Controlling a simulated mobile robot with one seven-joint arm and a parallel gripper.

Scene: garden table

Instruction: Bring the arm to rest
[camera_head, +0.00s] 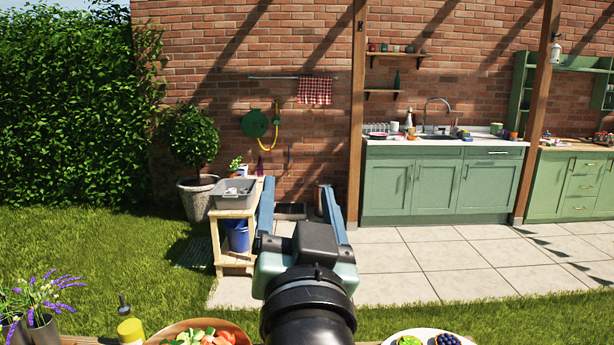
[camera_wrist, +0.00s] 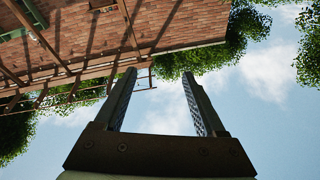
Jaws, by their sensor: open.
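My gripper (camera_head: 298,204) is raised in the middle of the head view, above the near table edge. Its two fingers are spread apart with nothing between them. In the wrist view my gripper (camera_wrist: 158,78) also shows open and empty, with sky, leaves and a tilted brick wall beyond it. My arm comes up from the bottom of the head view and hides part of the table and paving.
On the near table are a bowl of vegetables (camera_head: 238,332), a plate (camera_head: 462,340) with fruit, a yellow bottle (camera_head: 130,331) and lavender (camera_head: 42,292). A wooden stand (camera_head: 222,262) holding a grey bin (camera_head: 235,193) and green cabinets (camera_head: 437,187) stand farther off. Air around the gripper looks clear.

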